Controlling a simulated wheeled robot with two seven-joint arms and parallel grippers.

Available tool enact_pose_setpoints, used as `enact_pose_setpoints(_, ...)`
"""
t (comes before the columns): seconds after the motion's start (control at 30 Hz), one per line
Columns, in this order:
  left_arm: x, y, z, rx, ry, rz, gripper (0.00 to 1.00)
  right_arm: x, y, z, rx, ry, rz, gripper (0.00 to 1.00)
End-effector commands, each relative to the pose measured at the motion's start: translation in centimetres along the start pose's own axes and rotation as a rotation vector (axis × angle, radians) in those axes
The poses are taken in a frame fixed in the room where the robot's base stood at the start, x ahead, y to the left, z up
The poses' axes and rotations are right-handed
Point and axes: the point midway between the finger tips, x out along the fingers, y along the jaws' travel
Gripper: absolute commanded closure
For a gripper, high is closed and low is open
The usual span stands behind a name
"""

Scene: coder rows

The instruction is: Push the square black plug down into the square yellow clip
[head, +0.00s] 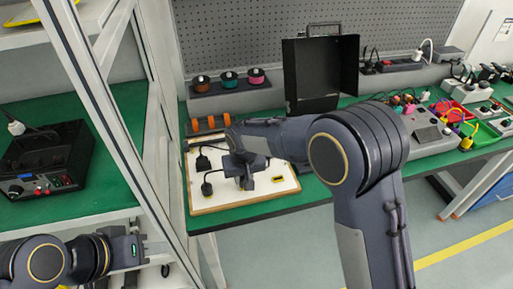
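A white board (233,201) with a wooden edge lies on the green bench. Two black plugs with cables sit on its left part, a rear one (203,162) and a front one (206,188); I cannot tell which is the square one. A small black and yellow piece (262,180), perhaps the square yellow clip, lies right of my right gripper (246,184). That gripper points down over the board's middle; its fingers are dark and small, and its grip is unclear. My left gripper (147,256) is low at the left, away from the board; its finger gap is not clear.
A black open case (320,75) stands behind the board. Spools (228,80) stand on a rack at the back left. A grey device (425,130) and coloured bins (470,137) are at the right. A white shelf frame (100,110) rises at the left.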

Motion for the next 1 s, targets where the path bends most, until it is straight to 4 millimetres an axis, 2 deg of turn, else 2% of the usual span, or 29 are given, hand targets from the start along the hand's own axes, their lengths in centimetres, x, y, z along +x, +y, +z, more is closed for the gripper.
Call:
enact_pose_setpoints(0.8, 0.36, -0.16, 0.18, 0.0, 0.0, 0.0, 0.64, 0.51, 0.0, 0.1, 0.0, 0.0, 0.0, 1.0)
enact_pose_setpoints(0.83, 0.36, -0.17, 0.18, 0.0, 0.0, 0.0, 0.64, 0.51, 0.0, 0.11, 0.0, 0.0, 0.0, 0.74)
enact_pose_setpoints(1.0, 0.37, -0.17, 0.18, 0.0, 0.0, 0.0, 0.64, 0.52, 0.0, 0.11, 0.0, 0.0, 0.0, 0.52)
